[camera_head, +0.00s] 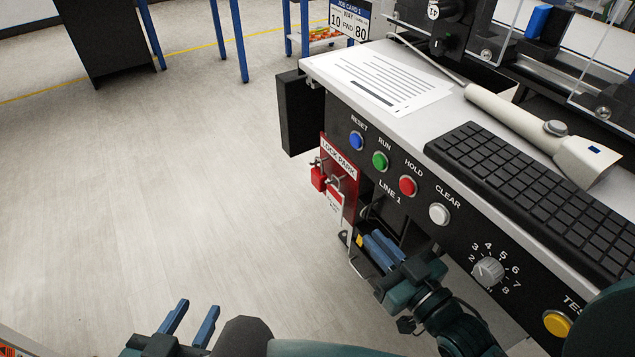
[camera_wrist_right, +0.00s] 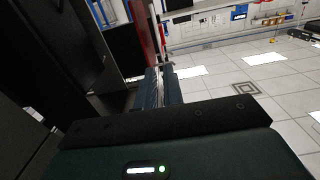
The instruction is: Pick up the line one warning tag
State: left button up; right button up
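A red LOCK PARK board (camera_head: 341,172) hangs at the left end of the LINE 1 panel. A red padlock (camera_head: 318,178) and a white tag with a red top (camera_head: 334,202) hang on it; the tag's print is too small to read. My right gripper (camera_head: 378,250) is below and right of the tag, under the panel's buttons, beside a thin wire loop (camera_head: 352,265). Its blue fingers (camera_wrist_right: 162,88) are close together, with a pale strip between them in the right wrist view; I cannot tell what that is. My left gripper (camera_head: 191,320) is open and empty over the floor.
The LINE 1 panel (camera_head: 350,118) carries several buttons and a dial (camera_head: 488,271). On the ledge above are a paper sheet (camera_head: 385,82), a keyboard (camera_head: 540,185) and a handheld scanner (camera_head: 530,130). The floor (camera_head: 180,180) to the left is clear.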

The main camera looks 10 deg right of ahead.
aim_at(343, 206)
jog(key=b+x, duration=0.1)
jog(key=x, duration=0.7)
jog(key=shift+w, duration=0.2)
jog(key=b+x, duration=0.1)
jog(key=x, duration=0.3)
jog(key=shift+w+a+f+b, duration=0.15)
jog(key=shift+w+f+b, duration=0.05)
jog(key=shift+b, duration=0.1)
jog(key=shift+w+a, duration=0.15)
jog(key=shift+w, duration=0.25)
pick_arm(q)
jog(key=shift+w+d+f+m, duration=0.3)
jog(key=shift+w+f+m, duration=0.3)
jog(key=shift+f, duration=0.3)
pick_arm(e)
grip_shut()
jog(key=shift+r, duration=0.2)
